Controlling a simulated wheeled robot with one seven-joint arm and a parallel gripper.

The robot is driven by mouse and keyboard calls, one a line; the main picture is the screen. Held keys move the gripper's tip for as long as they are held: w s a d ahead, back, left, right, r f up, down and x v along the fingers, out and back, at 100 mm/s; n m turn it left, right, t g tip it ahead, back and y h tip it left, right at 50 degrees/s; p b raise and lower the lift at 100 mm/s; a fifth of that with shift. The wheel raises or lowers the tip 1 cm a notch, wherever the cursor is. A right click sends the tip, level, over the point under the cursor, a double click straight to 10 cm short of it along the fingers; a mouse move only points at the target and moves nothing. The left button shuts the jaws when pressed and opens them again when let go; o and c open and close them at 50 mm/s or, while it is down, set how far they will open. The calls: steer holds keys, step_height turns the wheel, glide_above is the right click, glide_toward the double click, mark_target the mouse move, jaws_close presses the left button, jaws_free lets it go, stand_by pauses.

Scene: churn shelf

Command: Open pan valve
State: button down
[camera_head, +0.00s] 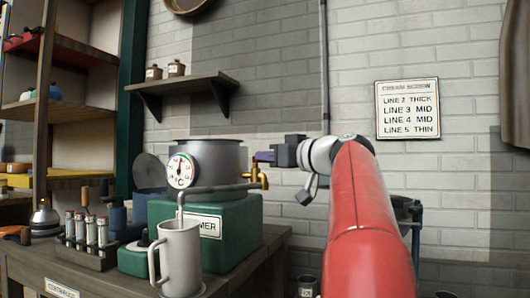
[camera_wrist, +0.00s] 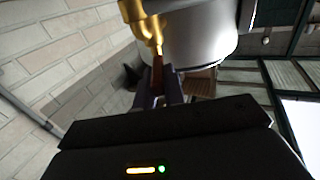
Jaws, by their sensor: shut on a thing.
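The grey metal pan (camera_head: 218,158) sits on a green heater box (camera_head: 232,235) and carries a round temperature dial (camera_head: 181,171). A brass valve (camera_head: 256,177) sticks out from the pan's right side. In the wrist view the brass valve (camera_wrist: 142,20) is at the top, in front of the pan (camera_wrist: 195,40). My gripper (camera_head: 263,157) reaches in from the right at the valve's top. Its fingers (camera_wrist: 160,95) are shut on the narrow red-brown valve handle (camera_wrist: 158,75). The handle is mostly hidden by the fingers in the head view.
A pale mug (camera_head: 178,258) stands in front of the heater, below a thin pipe (camera_head: 220,188). A rack of several vials (camera_head: 86,240) is at the left of the bench (camera_head: 240,270). A wall shelf (camera_head: 185,84) hangs above.

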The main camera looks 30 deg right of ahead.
steer(key=n+g+y+p, duration=0.1)
steer(key=y+p, duration=0.1)
steer(key=d+n+g+y+p, duration=0.1)
steer(key=n+y, duration=0.1)
steer(key=w+n+g+y+p, duration=0.1)
steer(key=y+p, duration=0.1)
steer(key=shift+d+p, duration=0.3)
steer(key=shift+d, duration=0.1)
steer(key=shift+f+n+y, duration=0.2)
steer(key=shift+n+y, duration=0.2)
steer(key=shift+y, duration=0.1)
steer(key=c, duration=1.5)
jaws_free()
steer(key=shift+r, duration=0.1)
steer(key=v, duration=0.7)
steer(key=shift+s+d, duration=0.25)
steer(key=shift+s, duration=0.05)
